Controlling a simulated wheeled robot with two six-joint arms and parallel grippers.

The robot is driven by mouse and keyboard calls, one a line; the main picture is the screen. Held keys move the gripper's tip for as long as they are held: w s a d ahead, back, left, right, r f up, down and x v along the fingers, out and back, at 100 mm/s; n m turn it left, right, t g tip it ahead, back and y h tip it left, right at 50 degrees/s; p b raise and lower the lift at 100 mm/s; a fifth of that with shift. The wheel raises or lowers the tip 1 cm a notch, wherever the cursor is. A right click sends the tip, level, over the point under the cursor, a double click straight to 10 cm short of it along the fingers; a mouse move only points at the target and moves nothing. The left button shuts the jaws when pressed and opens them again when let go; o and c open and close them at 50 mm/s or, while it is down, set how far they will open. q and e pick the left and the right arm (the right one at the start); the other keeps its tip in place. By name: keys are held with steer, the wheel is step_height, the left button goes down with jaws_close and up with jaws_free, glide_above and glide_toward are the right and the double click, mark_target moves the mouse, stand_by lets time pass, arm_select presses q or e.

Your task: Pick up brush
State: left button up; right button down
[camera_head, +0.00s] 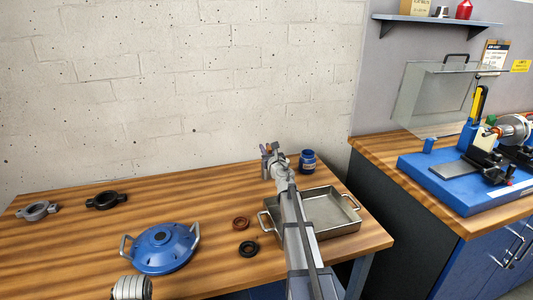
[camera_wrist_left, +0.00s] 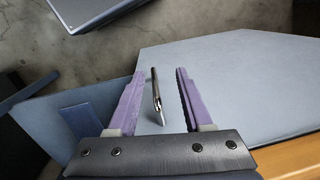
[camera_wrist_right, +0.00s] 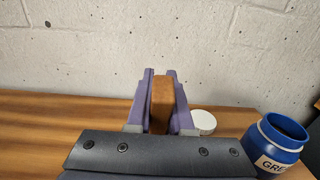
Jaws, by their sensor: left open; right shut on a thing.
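My right gripper (camera_head: 267,150) is over the back of the wooden table, just left of the blue jar. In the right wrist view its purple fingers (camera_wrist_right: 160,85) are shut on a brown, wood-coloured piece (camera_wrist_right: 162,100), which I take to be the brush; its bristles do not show. My left gripper shows in the left wrist view, its purple fingers (camera_wrist_left: 160,95) open. A thin metal bar, like a door handle (camera_wrist_left: 155,90), shows between them on a grey-blue panel; I see no contact.
A blue grease jar (camera_head: 308,161) and a white lid (camera_wrist_right: 204,122) are near the right gripper. A metal tray (camera_head: 345,229), a blue round housing (camera_head: 160,248), brown and black rings and two clamps (camera_head: 105,200) are on the table (camera_head: 70,255). The wall stands close behind.

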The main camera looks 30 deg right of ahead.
step_height(320, 180, up, 10)
steer(key=p, duration=0.9)
steer(key=shift+p, duration=0.4)
steer(key=shift+f, duration=0.1)
stand_by(1.0)
